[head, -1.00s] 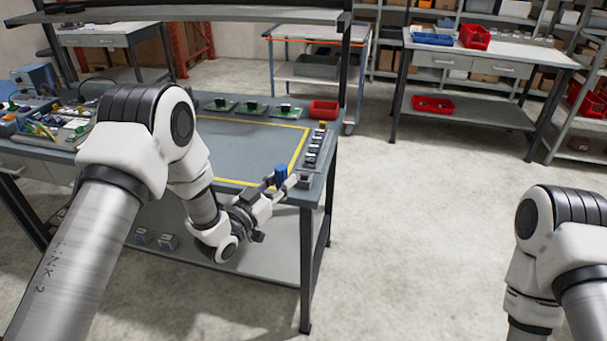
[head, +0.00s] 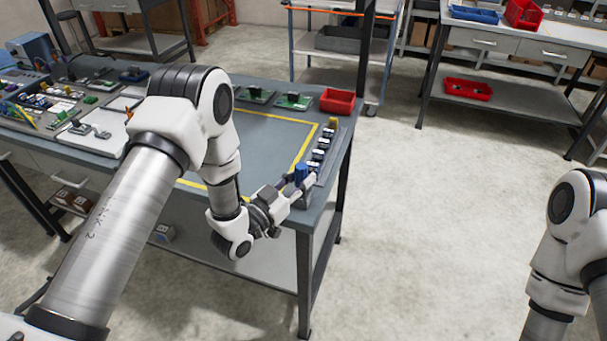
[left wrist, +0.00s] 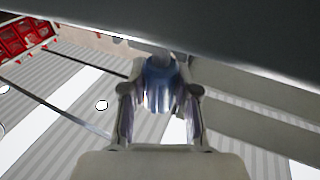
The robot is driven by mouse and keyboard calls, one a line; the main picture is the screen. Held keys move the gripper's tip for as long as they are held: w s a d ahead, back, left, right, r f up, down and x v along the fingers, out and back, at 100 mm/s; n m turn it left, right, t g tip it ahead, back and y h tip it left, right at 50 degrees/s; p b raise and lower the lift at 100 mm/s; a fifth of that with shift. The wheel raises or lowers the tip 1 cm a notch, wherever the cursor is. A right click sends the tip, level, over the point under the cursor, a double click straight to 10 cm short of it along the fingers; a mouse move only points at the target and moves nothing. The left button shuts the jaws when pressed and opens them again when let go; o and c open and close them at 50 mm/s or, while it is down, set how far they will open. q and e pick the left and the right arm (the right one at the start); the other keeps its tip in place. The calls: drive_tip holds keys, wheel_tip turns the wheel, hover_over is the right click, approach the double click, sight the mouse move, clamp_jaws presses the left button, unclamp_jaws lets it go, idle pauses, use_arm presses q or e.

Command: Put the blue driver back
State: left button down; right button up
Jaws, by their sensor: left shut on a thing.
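The blue driver (head: 301,172) is at the front right corner of the workbench (head: 240,150), at the near end of a row of dark holders (head: 321,148). My left gripper (head: 303,184) is shut on the driver. In the left wrist view the blue driver (left wrist: 160,85) sits between the two fingers of my left gripper (left wrist: 160,105). Its lower end is hidden in the head view, so I cannot tell whether it is seated in a holder. My right arm shows at the right edge; its gripper is out of view.
A red bin (head: 337,101) stands at the bench's back right corner. Green boards (head: 293,101) lie along the back edge. A yellow outline marks a clear area on the bench top. The floor to the right of the bench is free.

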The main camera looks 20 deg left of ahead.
use_arm(q)
drive_tip(key=c, duration=1.3)
unclamp_jaws()
drive_tip(key=shift+w, duration=0.1)
drive_tip(key=o, duration=0.4)
drive_tip(key=shift+r, duration=0.2)
drive_tip(key=shift+s+r, duration=0.1)
drive_tip(key=shift+s, duration=0.25)
drive_tip(key=shift+w+f, duration=0.1)
drive_tip(key=shift+f, duration=0.1)
drive_tip(key=b+v, duration=0.3)
drive_tip(key=v, duration=0.9)
drive_tip(key=s+d+f+n+g+y, duration=0.15)
drive_tip(key=s+f+g, duration=0.3)
drive_tip(key=f, duration=0.45)
drive_tip(key=s+f+n+g+y, duration=0.1)
drive_tip(key=s+f+g+y, duration=0.3)
drive_tip(key=f, duration=0.6)
drive_tip(key=s+a+f+n+g+y, duration=0.1)
drive_tip(key=s+f+g, duration=0.1)
drive_tip(key=s, duration=0.3)
drive_tip(key=s+a+f+g, duration=0.1)
drive_tip(key=s+f+g, duration=0.1)
drive_tip(key=s+g, duration=0.2)
drive_tip(key=s+a+f+n+g+y, duration=0.1)
drive_tip(key=s+f+g, duration=0.1)
drive_tip(key=s, duration=0.5)
drive_tip(key=shift+a+f+n+g+y, duration=0.2)
drive_tip(key=shift+a+n+g+y, duration=0.15)
drive_tip(key=shift+g, duration=0.1)
